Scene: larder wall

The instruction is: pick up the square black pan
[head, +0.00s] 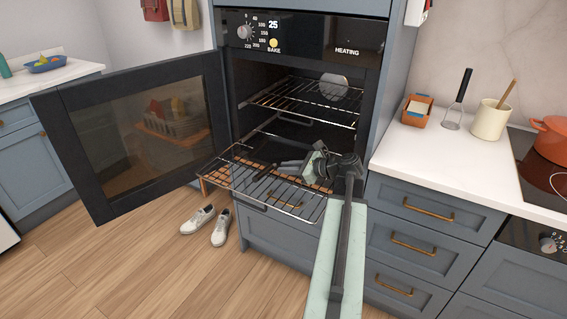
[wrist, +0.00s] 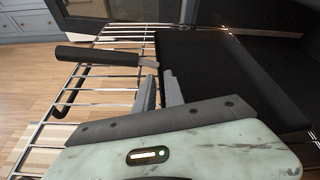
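The square black pan (wrist: 235,75) lies flat on the pulled-out wire oven rack (wrist: 85,95), filling the right of the wrist view. Its black handle (wrist: 95,57) points left, joined to the pan by a short metal neck. In the head view my gripper (head: 290,164) is over the rack in front of the oven, and the pan's body is mostly hidden by my arm and dark surroundings.
The open oven door (head: 140,130) stands out to the left. Another wire rack (head: 300,100) with a round light item is higher in the oven. White shoes (head: 208,222) lie on the floor. The counter (head: 440,160) at right holds a utensil crock (head: 490,122).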

